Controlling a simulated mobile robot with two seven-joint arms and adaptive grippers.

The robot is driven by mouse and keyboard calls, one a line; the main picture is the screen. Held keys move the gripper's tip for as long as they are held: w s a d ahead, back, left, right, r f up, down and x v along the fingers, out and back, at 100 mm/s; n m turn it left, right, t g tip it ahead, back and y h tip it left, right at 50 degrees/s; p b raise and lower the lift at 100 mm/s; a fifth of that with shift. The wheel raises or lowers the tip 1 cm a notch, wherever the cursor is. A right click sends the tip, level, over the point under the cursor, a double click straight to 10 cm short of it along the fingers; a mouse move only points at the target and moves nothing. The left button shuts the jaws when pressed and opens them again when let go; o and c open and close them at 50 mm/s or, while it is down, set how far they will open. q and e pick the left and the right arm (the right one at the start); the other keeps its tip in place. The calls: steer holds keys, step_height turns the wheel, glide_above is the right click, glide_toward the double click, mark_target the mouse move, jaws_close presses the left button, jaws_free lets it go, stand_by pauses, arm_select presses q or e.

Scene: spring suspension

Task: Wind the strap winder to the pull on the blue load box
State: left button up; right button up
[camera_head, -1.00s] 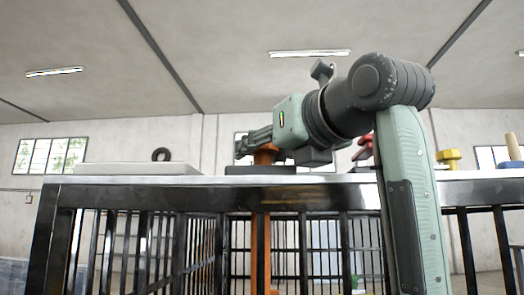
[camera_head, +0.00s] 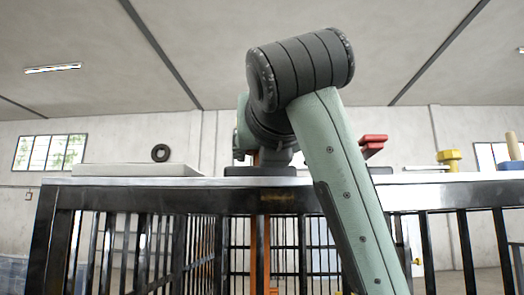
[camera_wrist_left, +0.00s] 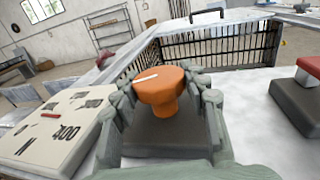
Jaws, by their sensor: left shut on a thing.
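The strap winder's orange knob (camera_wrist_left: 160,88) has a round top with a white mark. It stands on a dark base plate (camera_wrist_left: 150,140), which also shows on the table in the head view (camera_head: 260,171). My left gripper (camera_wrist_left: 160,95) has its fingers closed around both sides of the knob. In the head view my own forearm and wrist hide the fingers and most of the knob. An orange vertical strap or post (camera_head: 262,240) runs below the tabletop among the dark bars. I cannot make out the blue load box. My right gripper is not in view.
A pale panel (camera_head: 137,169) lies left of the winder, with dark markings in the wrist view (camera_wrist_left: 55,125). A black ring (camera_head: 160,153) is behind it. A red handle (camera_wrist_left: 310,67) on a dark block and a yellow part (camera_head: 449,158) are to the right. Barred sides (camera_head: 140,235) are below.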

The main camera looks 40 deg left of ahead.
arm_select(q)
steer(key=o, duration=1.2)
steer(key=shift+r, duration=0.1)
step_height(320, 180, up, 10)
steer(key=shift+f, duration=0.1)
